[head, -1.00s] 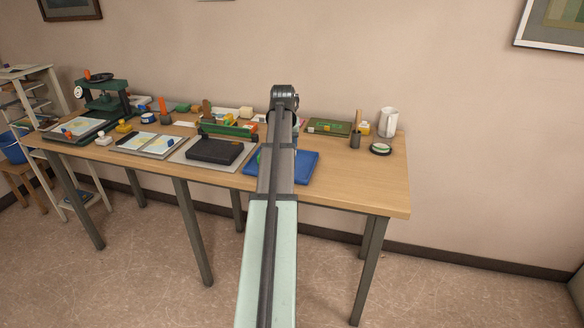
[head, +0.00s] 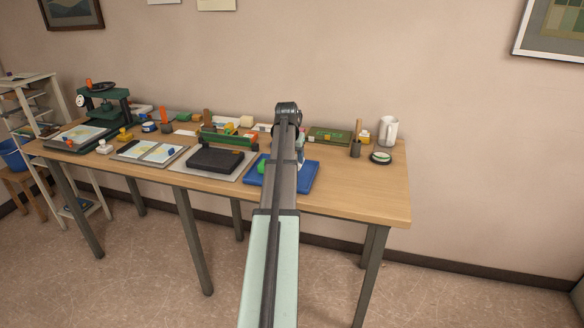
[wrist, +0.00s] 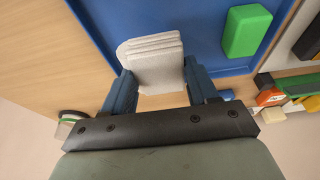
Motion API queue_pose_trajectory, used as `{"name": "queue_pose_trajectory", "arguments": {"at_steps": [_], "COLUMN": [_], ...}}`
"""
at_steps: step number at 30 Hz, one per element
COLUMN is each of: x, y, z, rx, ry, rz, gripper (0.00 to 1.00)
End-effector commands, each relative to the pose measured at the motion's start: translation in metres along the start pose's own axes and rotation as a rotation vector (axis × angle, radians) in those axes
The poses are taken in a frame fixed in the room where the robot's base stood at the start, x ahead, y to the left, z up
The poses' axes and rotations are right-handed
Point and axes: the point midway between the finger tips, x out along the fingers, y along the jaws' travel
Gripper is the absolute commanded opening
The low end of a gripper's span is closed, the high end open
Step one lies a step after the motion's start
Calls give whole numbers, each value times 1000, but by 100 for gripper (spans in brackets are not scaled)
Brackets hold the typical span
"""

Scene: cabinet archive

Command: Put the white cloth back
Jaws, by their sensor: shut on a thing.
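In the wrist view my gripper (wrist: 157,90) has its two blue fingers on either side of the folded white cloth (wrist: 150,62) and is shut on it. The cloth overlaps the edge of the blue tray (wrist: 200,22) in that view; I cannot tell whether it touches the tray. The blue tray also shows there (head: 306,178), on the right half of the table on both sides of my arm.
A green block (wrist: 246,31) lies in the tray. A dark slab (head: 215,160) is left of it. At the right stand a white pitcher (head: 388,130), a dark cup (head: 355,149) and a round dish (head: 380,157). The table's front right (head: 360,195) is clear.

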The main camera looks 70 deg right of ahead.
Motion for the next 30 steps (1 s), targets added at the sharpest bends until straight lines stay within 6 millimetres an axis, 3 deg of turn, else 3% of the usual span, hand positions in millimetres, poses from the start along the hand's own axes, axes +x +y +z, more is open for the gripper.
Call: {"name": "queue_pose_trajectory", "arguments": {"at_steps": [12,25,26,30], "x": [38,42,42,41], "y": [0,0,0,0], "z": [12,13,13,13], "rx": [0,0,0,0], "ry": [-2,0,0,0], "rz": [0,0,0,0], "gripper": [30,30,61,75]}}
